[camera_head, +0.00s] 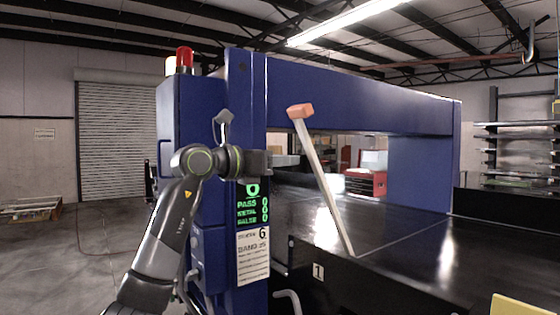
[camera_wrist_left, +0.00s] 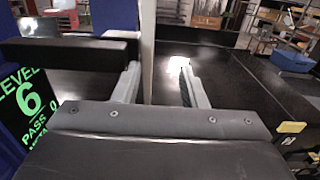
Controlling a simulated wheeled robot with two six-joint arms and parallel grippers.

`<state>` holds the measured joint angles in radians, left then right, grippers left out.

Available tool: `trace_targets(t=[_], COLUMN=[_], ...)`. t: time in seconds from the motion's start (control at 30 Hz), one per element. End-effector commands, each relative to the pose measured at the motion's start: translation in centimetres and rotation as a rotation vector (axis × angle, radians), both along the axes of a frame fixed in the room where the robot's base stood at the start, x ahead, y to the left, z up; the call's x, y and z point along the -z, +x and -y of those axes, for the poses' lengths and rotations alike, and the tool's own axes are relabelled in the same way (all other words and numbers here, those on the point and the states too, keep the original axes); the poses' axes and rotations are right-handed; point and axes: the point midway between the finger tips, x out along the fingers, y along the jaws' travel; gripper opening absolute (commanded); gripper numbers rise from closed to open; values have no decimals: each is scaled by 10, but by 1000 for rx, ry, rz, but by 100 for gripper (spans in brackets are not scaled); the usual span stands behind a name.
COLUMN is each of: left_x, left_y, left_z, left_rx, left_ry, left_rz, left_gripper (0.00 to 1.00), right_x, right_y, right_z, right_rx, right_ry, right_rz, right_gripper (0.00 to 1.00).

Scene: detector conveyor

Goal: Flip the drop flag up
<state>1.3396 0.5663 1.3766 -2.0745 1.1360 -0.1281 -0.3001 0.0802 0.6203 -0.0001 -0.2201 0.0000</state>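The drop flag is a pale pole (camera_head: 323,185) with an orange block (camera_head: 301,111) at its top. It stands up from the near edge of the conveyor, tilted so its top leans left. My left gripper (camera_head: 291,160) is level, just left of the pole's upper half. In the left wrist view the gripper (camera_wrist_left: 160,70) is open, and the pole (camera_wrist_left: 147,45) appears between its fingers, close to the left one. I cannot tell whether it touches. The block is out of the wrist view. My right gripper is not in view.
The blue detector frame (camera_head: 350,95) arches over the black conveyor (camera_head: 390,245). Its panel with a green display (camera_head: 252,205) stands close below my left wrist. A red and white beacon (camera_head: 184,60) tops the cabinet. Open floor (camera_head: 85,260) lies at left.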

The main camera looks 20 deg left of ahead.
Motion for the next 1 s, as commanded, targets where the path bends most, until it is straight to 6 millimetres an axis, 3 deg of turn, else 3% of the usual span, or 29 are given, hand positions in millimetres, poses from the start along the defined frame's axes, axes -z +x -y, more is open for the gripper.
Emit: trace_targets(t=[0.03, 0.3, 0.67, 1.0], left_x=[0, 0, 1, 5], left_y=[0, 0, -3, -53], left_z=[0, 0, -3, -43], left_rx=[0, 0, -1, -5], left_ry=[0, 0, 1, 3], left_rz=[0, 0, 1, 4], left_gripper=[45, 80, 80, 80], right_x=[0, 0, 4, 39], right_y=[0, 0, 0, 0], right_z=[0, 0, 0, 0], right_rx=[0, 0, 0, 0], right_ry=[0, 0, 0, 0], right_rz=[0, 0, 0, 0], right_gripper=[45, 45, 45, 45])
